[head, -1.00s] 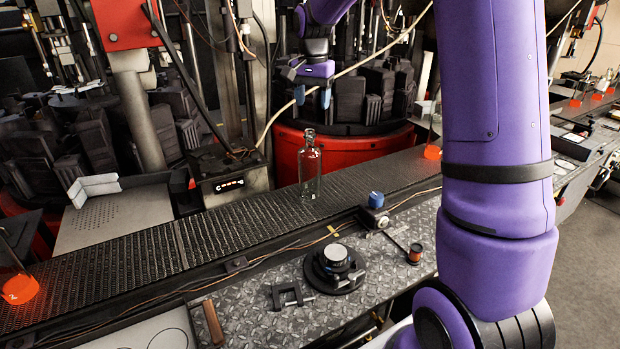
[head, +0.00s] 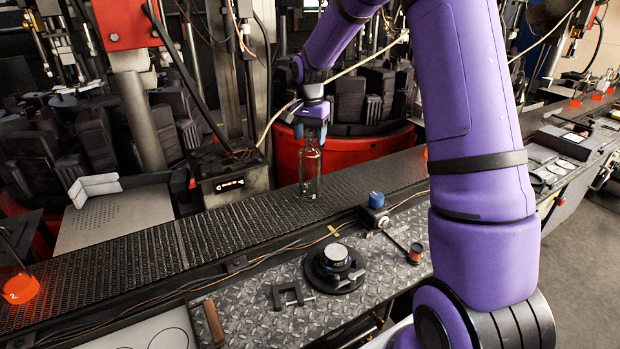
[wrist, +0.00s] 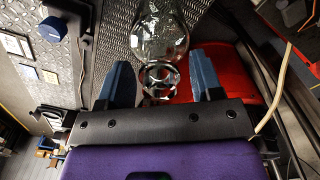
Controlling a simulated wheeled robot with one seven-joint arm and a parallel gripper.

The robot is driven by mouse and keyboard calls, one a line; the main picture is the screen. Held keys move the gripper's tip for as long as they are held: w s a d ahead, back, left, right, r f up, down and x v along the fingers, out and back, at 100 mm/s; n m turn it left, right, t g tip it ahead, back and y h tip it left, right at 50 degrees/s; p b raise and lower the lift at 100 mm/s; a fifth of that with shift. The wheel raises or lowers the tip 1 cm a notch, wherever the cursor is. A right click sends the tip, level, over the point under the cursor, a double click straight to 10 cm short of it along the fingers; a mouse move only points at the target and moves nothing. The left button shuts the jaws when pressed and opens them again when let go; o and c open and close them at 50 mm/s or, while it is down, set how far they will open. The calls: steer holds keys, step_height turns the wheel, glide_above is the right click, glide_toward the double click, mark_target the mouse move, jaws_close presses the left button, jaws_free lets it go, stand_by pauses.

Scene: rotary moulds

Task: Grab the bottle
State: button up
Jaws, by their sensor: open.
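A clear glass bottle (head: 309,168) stands upright on the dark conveyor belt in the head view. My gripper (head: 311,130) is directly above it, pointing down, with its blue fingers at the height of the bottle's neck. In the wrist view the bottle (wrist: 160,40) shows at the top centre. Its neck lies between the two open blue fingers of my gripper (wrist: 164,82), with a gap on both sides. I cannot tell any contact.
The conveyor belt (head: 130,262) runs diagonally and is clear around the bottle. A red round machine base (head: 345,150) stands behind it. A blue-capped knob (head: 376,200) and a black round fixture (head: 336,268) sit in front on the metal plate.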

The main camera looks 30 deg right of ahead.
steer(key=shift+f, duration=0.65)
jaws_close()
steer(key=shift+r, duration=0.1)
